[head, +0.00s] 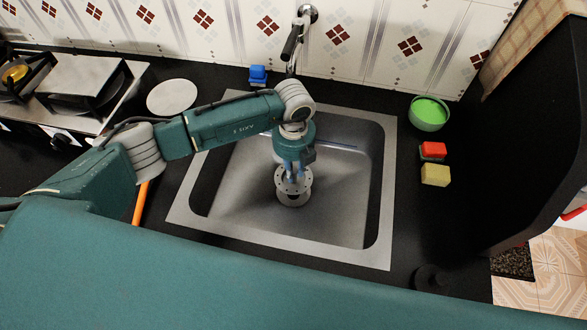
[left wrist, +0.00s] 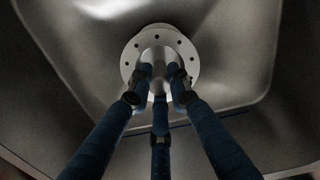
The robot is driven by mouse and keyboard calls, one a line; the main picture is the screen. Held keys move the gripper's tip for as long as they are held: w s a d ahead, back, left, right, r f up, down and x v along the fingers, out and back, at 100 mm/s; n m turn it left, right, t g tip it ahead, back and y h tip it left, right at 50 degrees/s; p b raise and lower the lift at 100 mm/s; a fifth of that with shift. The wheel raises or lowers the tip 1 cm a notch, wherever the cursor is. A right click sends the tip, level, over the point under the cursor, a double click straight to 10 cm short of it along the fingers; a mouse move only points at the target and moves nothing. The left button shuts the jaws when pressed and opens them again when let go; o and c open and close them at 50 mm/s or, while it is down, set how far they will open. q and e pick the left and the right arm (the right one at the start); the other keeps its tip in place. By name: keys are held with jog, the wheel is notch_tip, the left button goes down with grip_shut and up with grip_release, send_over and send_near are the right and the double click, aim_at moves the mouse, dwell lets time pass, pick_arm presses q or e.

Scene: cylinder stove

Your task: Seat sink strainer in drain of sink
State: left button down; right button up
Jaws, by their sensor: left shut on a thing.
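The sink strainer (head: 293,188) is a pale grey metal disc with small holes around its rim and a central knob. My left gripper (head: 291,170) points down into the sink (head: 235,185) and is shut on the strainer's knob. In the left wrist view, blue fingers of the left gripper (left wrist: 160,75) close around the knob of the strainer (left wrist: 184,47). The strainer is upright, low in the basin near its middle. The drain is hidden beneath it, and I cannot tell whether the strainer touches it. My right gripper is not in view.
A faucet (head: 291,45) rises behind the sink. Right of the sink are a green bowl (head: 429,114), a red sponge (head: 433,150) and a yellow sponge (head: 436,174). A blue object (head: 258,74) stands behind. A stove (head: 85,85) and a pale disc (head: 172,97) are left.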

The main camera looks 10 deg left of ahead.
aim_at(294, 169)
pick_arm(q)
jog(key=shift+f+b, duration=2.1)
jog(key=shift+f, duration=0.85)
jog(key=shift+f+b, duration=1.45)
jog(key=shift+f, duration=0.05)
jog(key=c, duration=1.5)
grip_release()
jog(key=shift+c, duration=0.2)
notch_tip(294, 169, up, 12)
jog(key=shift+r, duration=0.1)
